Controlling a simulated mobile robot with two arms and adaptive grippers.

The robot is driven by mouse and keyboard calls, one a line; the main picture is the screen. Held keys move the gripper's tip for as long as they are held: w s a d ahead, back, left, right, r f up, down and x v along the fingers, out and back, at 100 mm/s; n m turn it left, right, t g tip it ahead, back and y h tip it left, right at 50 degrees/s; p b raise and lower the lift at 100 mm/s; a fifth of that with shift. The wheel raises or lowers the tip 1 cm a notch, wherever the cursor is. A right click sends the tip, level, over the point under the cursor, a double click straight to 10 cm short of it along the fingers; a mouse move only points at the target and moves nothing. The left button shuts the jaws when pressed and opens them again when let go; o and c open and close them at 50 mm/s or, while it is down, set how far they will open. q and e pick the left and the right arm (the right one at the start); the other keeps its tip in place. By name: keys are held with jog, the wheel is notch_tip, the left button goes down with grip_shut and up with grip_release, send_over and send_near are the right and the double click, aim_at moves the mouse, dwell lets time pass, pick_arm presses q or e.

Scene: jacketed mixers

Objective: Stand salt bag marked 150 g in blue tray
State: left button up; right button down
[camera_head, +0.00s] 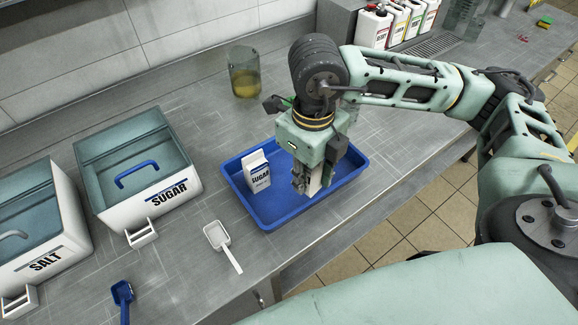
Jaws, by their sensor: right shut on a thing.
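The blue tray (236,184) lies on the steel counter. A white bag marked SUGAR (259,175) stands upright in its left part. My right gripper (313,188) points down over the right part of the tray and is shut on a pale thing, mostly hidden between the fingers. No 150 g mark can be read on it, so I cannot tell if it is the salt bag. I also cannot tell whether it touches the tray floor. My left gripper is not in view.
White bins marked SALT (45,262) and SUGAR (168,195) stand at left. A white scoop (218,237) and a blue scoop (122,293) lie in front. A beaker with yellow liquid (245,82) stands behind the tray. Several bottles (395,25) stand at the back.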

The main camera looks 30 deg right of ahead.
jog(key=shift+w+r+m, duration=0.35)
jog(key=shift+w+m, duration=0.05)
jog(key=shift+m, duration=0.6)
jog(key=shift+w+d+f, duration=0.1)
jog(key=shift+w, duration=0.25)
jog(key=p, duration=0.3)
send_over(285, 169)
notch_tip(285, 169, down, 6)
jog(key=shift+s+f, duration=0.1)
jog(key=shift+f, duration=0.25)
notch_tip(285, 169, down, 3)
jog(key=shift+f+p, duration=0.1)
jog(key=shift+p, duration=0.3)
jog(key=shift+f, duration=0.4)
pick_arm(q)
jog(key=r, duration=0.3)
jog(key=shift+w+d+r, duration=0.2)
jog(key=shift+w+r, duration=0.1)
